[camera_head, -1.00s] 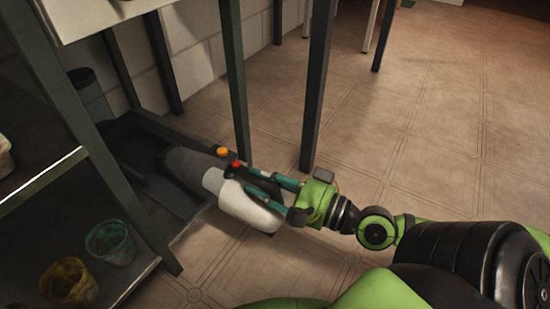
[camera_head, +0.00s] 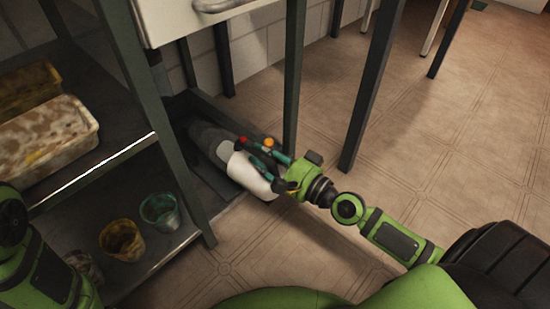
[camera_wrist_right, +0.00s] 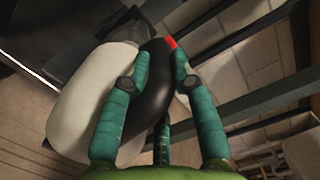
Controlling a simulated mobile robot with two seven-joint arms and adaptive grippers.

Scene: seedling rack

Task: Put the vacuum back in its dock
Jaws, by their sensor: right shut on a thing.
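The vacuum has a white and grey body (camera_head: 250,176), a black handle and a red button (camera_head: 243,139). It lies low, its grey nose end (camera_head: 212,140) pointing left and away, inside the dark dock tray (camera_head: 222,112) beside the rack. Whether it is fully seated I cannot tell. My right gripper (camera_head: 265,172) is shut on the black handle; in the right wrist view its teal fingers (camera_wrist_right: 157,82) straddle the handle beside the white body (camera_wrist_right: 85,95). My left arm shows at the left edge, but its gripper is out of view.
A dark metal rack stands at left, with a dirty tray (camera_head: 45,150) above and teal (camera_head: 160,211) and yellow (camera_head: 122,240) pots below. Dark table legs (camera_head: 372,85) stand close behind my right gripper. Tiled floor at right is clear.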

